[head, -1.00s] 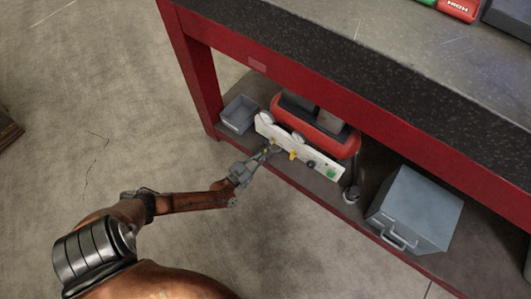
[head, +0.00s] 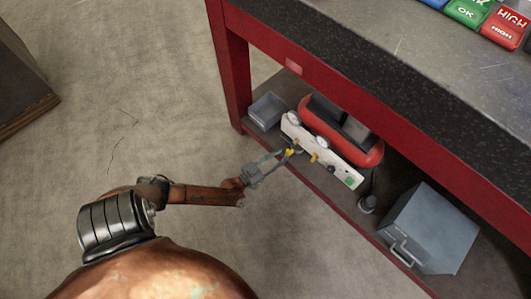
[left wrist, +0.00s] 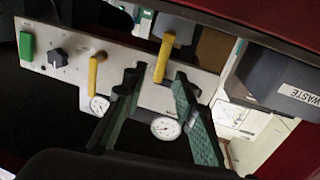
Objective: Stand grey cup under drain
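The cup is not clear in the left wrist view. My left gripper (head: 284,158) is at the panel's left end, away from the cup. In the left wrist view its fingers (left wrist: 158,98) are apart with nothing held, and a yellow lever (left wrist: 163,58) shows between and beyond them. My right gripper is out of view.
The red machine (head: 340,130) carries a white panel (head: 322,147) with gauges, yellow levers and a green button (head: 350,181). A grey tray (head: 267,110), labelled WASTE in the left wrist view (left wrist: 275,85), is left of it. A grey metal box (head: 430,228) stands right.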

